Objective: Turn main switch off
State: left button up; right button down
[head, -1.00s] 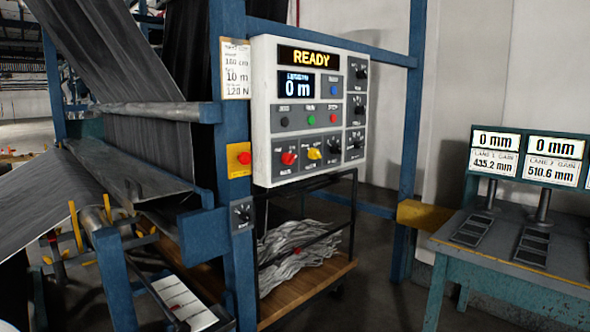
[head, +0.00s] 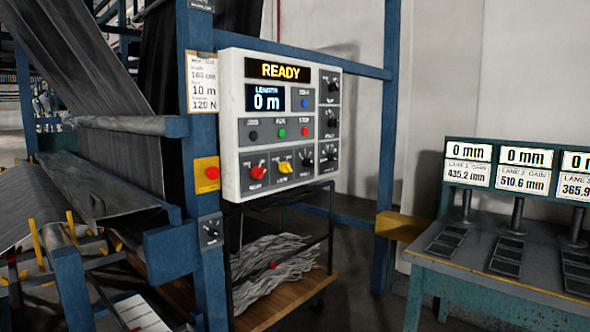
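A white control panel (head: 232,120) is mounted on a blue post in the head view, left of the middle. Its top display (head: 281,70) reads READY, and a smaller screen (head: 265,98) reads 0 m. A red rotary knob (head: 257,172) and a yellow one (head: 285,167) sit in its bottom row, with dark knobs beside them and up the right column. A separate dark rotary switch (head: 210,231) is on the post below. The labels are too small to tell which is the main switch. Neither of my grippers is in view.
A red button on a yellow box (head: 207,174) is on the post. A cart with a wooden shelf (head: 262,313) holds grey strips under the panel. A teal table (head: 480,283) with displays stands at the right. Rollers and dark fabric (head: 125,165) fill the left.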

aim_at(256, 172)
jog(key=k, duration=0.45)
jog(key=z, duration=0.5)
jog(key=i, duration=1.2)
jog(key=u, duration=0.7)
